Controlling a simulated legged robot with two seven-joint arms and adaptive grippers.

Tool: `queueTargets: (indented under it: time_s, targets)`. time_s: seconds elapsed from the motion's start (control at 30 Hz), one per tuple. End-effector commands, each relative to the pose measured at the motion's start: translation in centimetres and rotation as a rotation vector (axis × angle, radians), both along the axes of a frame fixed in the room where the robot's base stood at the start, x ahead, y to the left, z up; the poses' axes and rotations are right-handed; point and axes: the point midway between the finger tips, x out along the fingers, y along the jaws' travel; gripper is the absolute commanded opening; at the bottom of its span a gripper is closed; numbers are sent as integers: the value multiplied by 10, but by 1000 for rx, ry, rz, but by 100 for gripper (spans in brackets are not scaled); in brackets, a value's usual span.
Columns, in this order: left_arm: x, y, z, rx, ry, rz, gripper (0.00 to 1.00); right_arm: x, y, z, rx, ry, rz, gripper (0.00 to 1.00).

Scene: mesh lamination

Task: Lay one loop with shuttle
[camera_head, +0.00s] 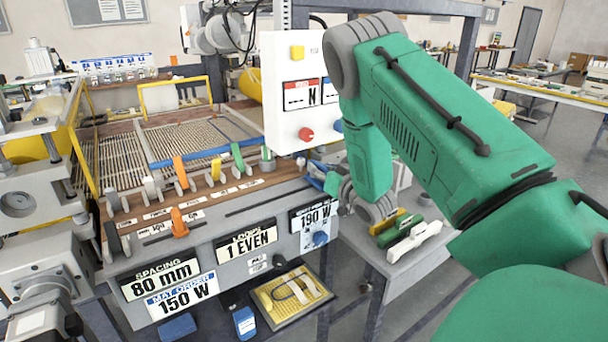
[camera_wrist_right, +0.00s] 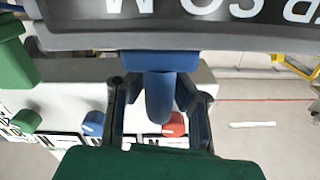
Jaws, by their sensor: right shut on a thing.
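My right gripper (camera_head: 335,185) is at the right end of the machine's front rail. In the right wrist view its two dark blue fingers (camera_wrist_right: 158,105) are shut around a blue handle (camera_wrist_right: 160,92), which hangs from a blue block under a dark bar with a label. I cannot tell whether this handle is the shuttle. The wire bed (camera_head: 190,138) lies behind the rail, with a blue bar (camera_head: 205,153) across it. Orange (camera_head: 180,172), yellow (camera_head: 216,169) and green (camera_head: 237,156) upright pieces stand along the rail. My left gripper is not in view.
A white control box (camera_head: 290,85) with a red knob (camera_head: 305,135) stands behind the gripper. A side stand (camera_head: 408,245) holds yellow, green and white pieces. A yellow tray (camera_head: 290,294) sits below.

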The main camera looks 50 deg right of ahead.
Motion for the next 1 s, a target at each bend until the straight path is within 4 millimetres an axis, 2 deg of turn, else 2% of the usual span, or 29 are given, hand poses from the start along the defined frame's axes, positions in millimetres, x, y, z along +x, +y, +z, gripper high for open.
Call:
queueTargets:
  time_s: [0.03,0.4,0.43,0.47,0.5,0.83,1.0]
  targets:
    - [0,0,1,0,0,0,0,-1,-7,6,-8,-13,-10,0]
    - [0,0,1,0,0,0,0,-2,-15,5,-7,-16,-14,0]
    - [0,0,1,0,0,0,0,-2,-15,5,-7,-16,-14,20]
    - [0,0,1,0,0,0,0,-2,-15,5,-6,-17,-13,30]
    - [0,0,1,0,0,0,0,-2,-15,5,-6,-16,-13,36]
    - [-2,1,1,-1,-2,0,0,0,-10,-1,-3,-2,-9,36]
    - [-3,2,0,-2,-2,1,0,-21,-5,0,-1,-2,-11,36]
